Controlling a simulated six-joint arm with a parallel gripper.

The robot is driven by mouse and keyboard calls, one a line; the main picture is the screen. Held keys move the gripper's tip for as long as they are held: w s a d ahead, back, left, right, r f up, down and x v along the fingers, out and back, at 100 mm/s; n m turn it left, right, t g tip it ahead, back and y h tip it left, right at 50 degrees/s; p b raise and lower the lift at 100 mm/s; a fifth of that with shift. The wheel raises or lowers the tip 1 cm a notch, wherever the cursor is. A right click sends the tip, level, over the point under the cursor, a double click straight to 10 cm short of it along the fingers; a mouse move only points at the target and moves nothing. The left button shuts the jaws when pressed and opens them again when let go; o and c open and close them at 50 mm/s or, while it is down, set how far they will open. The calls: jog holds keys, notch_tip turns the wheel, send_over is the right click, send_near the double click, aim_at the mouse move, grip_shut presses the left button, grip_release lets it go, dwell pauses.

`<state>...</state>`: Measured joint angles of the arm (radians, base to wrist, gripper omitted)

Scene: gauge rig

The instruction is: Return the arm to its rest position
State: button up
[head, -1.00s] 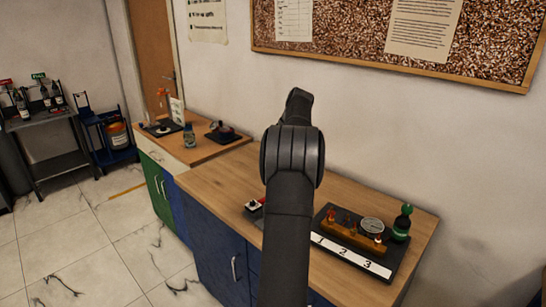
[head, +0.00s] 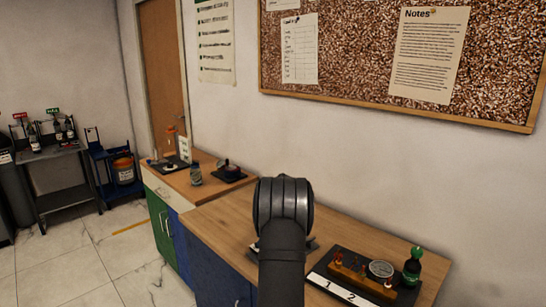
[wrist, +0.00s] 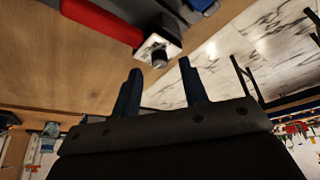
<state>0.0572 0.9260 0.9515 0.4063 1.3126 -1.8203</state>
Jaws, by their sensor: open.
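My arm (head: 282,235) rises in the middle of the head view, over the near wooden counter. My gripper is hidden behind it there. In the wrist view my gripper (wrist: 161,82) shows two dark blue fingers spread apart with nothing between them. Beyond the fingertips in that view is a white block with a black knob (wrist: 157,47), beside a red bar (wrist: 102,20) on the wooden surface. The fingers look apart from both, though the distance is hard to judge.
The gauge rig board (head: 330,287) carries a wooden block with a round gauge (head: 381,268). A green-topped bottle (head: 412,266) stands at its right. A further counter (head: 185,180) holds small items. The corkboard (head: 365,60) hangs on the wall behind. Open floor lies at left.

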jog(key=shift+x, duration=0.9)
jog(key=shift+r, duration=0.1)
